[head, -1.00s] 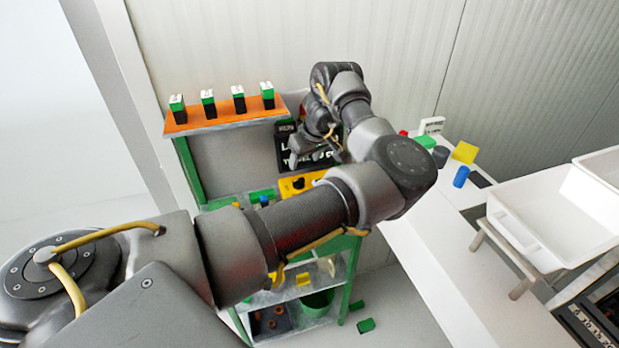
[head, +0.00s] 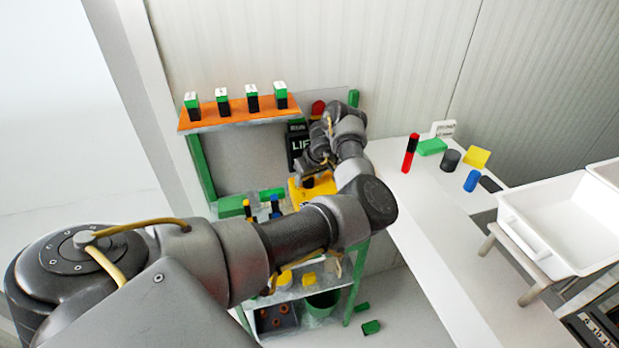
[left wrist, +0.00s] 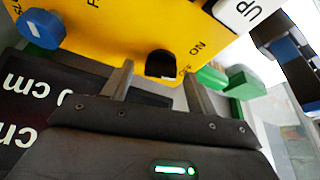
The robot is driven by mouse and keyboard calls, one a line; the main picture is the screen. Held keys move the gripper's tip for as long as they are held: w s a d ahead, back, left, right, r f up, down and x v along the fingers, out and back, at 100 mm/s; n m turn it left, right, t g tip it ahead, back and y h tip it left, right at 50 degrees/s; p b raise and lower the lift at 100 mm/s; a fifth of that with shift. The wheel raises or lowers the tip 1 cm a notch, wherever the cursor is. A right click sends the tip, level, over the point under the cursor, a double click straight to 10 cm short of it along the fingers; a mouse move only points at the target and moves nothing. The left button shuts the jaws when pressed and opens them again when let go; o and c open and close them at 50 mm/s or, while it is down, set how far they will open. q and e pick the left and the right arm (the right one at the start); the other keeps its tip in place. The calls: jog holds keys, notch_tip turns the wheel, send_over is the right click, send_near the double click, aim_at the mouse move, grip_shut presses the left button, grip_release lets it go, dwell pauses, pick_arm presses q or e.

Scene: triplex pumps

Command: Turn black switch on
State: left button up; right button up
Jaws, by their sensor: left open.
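The black switch (left wrist: 160,64) sits on a yellow panel (left wrist: 105,35) in the left wrist view, beside printed ON lettering. The panel also shows in the head view (head: 297,195), on the green shelf unit. My left gripper (left wrist: 158,85) is open and empty. Its two fingers point at the panel, one on each side of the switch in the picture. I cannot tell whether they touch it. In the head view my left gripper (head: 310,170) is just above the panel, and my arm hides part of the shelf. My right gripper is not in view.
A blue knob (left wrist: 40,28) and a white UP button (left wrist: 238,12) are near the switch. A black sign (head: 297,143) stands behind the gripper. An orange shelf (head: 240,117) holds several green-and-black blocks.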

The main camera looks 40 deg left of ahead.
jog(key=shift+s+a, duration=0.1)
pick_arm(q)
jog(key=shift+c, duration=1.6)
jog(key=c, duration=0.7)
jog(key=shift+o, duration=0.2)
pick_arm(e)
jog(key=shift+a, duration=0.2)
